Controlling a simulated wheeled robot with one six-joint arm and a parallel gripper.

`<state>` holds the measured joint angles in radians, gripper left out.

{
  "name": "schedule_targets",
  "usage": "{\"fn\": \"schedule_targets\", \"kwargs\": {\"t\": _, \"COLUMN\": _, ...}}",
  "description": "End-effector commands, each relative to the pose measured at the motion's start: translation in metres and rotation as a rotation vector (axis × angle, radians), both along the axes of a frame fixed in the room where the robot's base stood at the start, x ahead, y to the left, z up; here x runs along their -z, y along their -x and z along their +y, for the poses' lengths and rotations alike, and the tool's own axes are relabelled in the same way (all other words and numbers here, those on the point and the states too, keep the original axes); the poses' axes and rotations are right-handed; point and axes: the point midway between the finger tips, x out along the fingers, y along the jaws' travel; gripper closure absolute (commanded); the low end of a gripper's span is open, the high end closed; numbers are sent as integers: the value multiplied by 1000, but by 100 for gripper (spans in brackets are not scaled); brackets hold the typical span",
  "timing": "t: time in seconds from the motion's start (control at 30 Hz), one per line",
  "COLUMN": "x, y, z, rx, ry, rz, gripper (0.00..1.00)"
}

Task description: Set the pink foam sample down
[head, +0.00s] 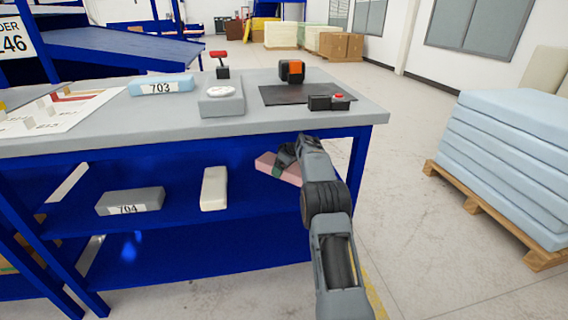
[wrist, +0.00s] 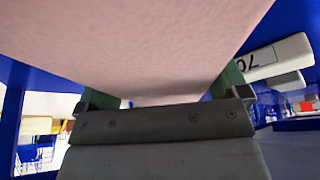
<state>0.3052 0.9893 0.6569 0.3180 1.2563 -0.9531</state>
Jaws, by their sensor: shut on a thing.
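The pink foam sample (head: 268,166) is a flat block at the right end of the blue shelf (head: 240,202), below the grey tabletop. My gripper (head: 285,165) is shut on it, and my arm reaches in from the front right. In the wrist view the pink foam (wrist: 140,45) fills the top of the picture, with a green-padded finger at each side of it. I cannot tell whether its underside touches the shelf.
A cream block (head: 214,188) and a grey block marked 704 (head: 130,202) lie on the shelf to the left. The tabletop (head: 180,130) above holds a light blue block marked 703 (head: 160,86), a scale (head: 221,97) and a black mat (head: 295,96). Blue foam sheets (head: 510,140) stand at right.

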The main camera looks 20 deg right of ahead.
Motion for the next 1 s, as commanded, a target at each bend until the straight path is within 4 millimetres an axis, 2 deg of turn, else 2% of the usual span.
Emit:
{"fn": "schedule_targets", "kwargs": {"t": 0.03, "x": -5, "y": -3, "z": 0, "rx": -1, "ry": -1, "rz": 2, "gripper": 29}}
{"fn": "schedule_targets", "kwargs": {"t": 0.33, "x": 1, "y": -9, "z": -2, "rx": 0, "ry": -1, "rz": -1, "gripper": 29}}
{"fn": "schedule_targets", "kwargs": {"t": 0.73, "x": 37, "y": -9, "z": -2, "rx": 0, "ry": 0, "rz": -1, "gripper": 29}}
{"fn": "schedule_targets", "kwargs": {"t": 1.0, "x": 36, "y": -9, "z": -2, "rx": 1, "ry": 0, "rz": -1, "gripper": 29}}
